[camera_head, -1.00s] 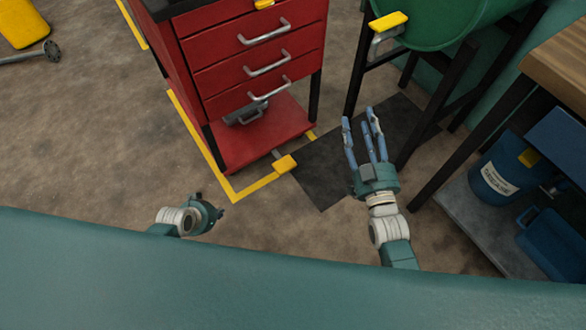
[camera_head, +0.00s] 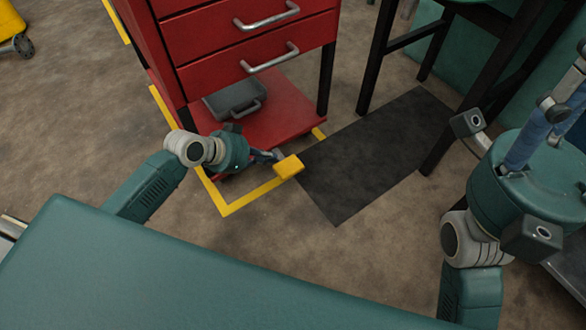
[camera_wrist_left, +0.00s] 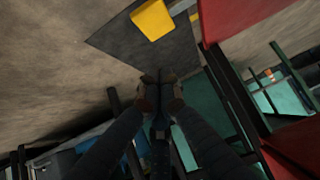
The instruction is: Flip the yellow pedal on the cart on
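The yellow pedal (camera_head: 289,167) sticks out low from the base of the red cart (camera_head: 285,112), just above the floor. In the left wrist view the pedal (camera_wrist_left: 152,19) shows at the top, beyond the fingertips. My left gripper (camera_head: 268,155) is beside the pedal's left side, at the cart's lower edge. In the left wrist view its fingertips (camera_wrist_left: 158,84) are drawn together with nothing between them. Whether they touch the pedal I cannot tell. My right gripper (camera_head: 565,105) is at the right edge, its fingers spread and partly cut off, away from the cart.
A grey case (camera_head: 235,99) lies on the cart's bottom shelf. Yellow floor tape (camera_head: 248,197) runs around the cart. A dark mat (camera_head: 372,150) lies to the right, near a black-legged stand (camera_head: 376,60). The floor in front is clear.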

